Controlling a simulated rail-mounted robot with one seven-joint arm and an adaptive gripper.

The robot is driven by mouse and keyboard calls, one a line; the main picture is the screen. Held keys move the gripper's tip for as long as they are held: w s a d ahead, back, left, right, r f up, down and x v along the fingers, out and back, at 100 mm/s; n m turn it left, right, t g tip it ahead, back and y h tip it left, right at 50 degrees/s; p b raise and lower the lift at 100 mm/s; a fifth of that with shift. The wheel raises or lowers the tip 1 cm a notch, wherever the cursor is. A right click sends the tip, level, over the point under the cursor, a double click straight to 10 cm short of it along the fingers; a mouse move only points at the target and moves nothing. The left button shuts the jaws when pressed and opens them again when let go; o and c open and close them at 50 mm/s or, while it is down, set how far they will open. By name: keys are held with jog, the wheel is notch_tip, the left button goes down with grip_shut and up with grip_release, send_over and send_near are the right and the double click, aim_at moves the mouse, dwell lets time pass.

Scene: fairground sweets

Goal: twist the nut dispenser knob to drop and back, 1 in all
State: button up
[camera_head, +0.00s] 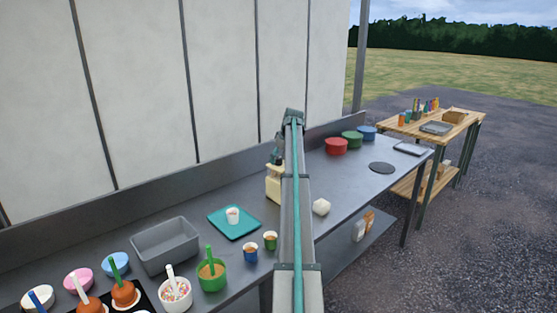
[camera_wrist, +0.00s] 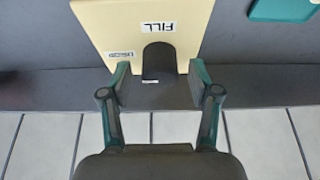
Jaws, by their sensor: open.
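The cream nut dispenser (camera_head: 273,187) stands on the grey counter, partly hidden behind my arm in the head view. In the wrist view the dispenser (camera_wrist: 120,32) shows a FILL label (camera_wrist: 161,27) and a second label too small to read surely. A dark rounded-end shape (camera_wrist: 158,62), which looks like the knob, sits at its near edge. My gripper (camera_wrist: 156,78) is open, with one finger on each side of this dark shape and a gap on both sides. Whether the fingers touch the dispenser body cannot be told.
Left of the dispenser are a teal tray (camera_head: 222,228) with a white cup (camera_head: 233,215), a grey bin (camera_head: 165,245) and small cups. A white lump (camera_head: 321,207) lies right of my arm. Red (camera_head: 336,146), green and blue bowls stand farther right. The counter's right part is mostly clear.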

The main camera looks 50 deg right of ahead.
jog(key=v, duration=1.1)
jog(key=shift+r, duration=0.35)
jog(key=shift+s, duration=0.1)
